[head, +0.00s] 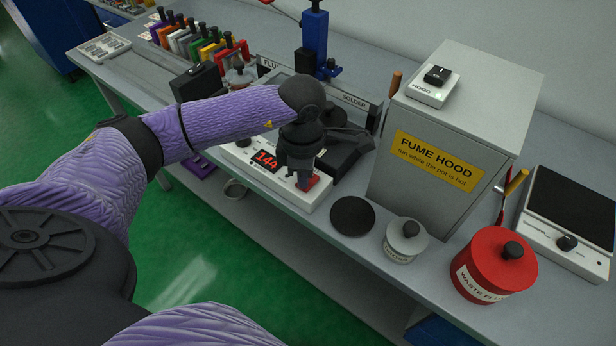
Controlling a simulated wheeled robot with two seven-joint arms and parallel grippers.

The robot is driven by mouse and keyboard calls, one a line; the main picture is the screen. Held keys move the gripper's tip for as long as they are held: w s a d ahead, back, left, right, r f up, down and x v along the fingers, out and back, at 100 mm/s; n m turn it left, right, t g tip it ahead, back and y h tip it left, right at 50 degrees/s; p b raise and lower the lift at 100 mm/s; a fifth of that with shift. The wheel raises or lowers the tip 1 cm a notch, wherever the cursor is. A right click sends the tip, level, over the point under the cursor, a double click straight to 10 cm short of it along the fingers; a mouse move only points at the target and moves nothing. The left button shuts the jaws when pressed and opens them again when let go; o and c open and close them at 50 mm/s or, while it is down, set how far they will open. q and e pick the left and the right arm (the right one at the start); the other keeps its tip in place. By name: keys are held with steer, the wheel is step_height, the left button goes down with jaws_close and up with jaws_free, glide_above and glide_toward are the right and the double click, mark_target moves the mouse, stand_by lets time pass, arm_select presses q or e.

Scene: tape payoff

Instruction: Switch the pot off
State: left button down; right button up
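The pot's white control box (255,178) sits at the front edge of the bench, with a red display reading 144. A red rocker switch (313,182) shows at the right end of its top. My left gripper (301,184) points down right at the switch and covers part of it. Whether it touches the switch, and whether its fingers are shut, I cannot tell. The pot itself is mostly hidden behind my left arm and gripper; dark parts show behind them near the SOLDER label. My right gripper is not in view.
A grey fume hood (440,125) with a switch box (433,85) on top stands to the right. A black disc (352,216), a small lidded tin (405,243) and a red waste pot (492,268) line the front edge. A hotplate-like device (570,215) is farther right.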

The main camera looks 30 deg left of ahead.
arm_select(q)
steer(key=shift+f, duration=0.1)
step_height(320, 180, up, 7)
steer(key=p, duration=0.5)
stand_by(0.5)
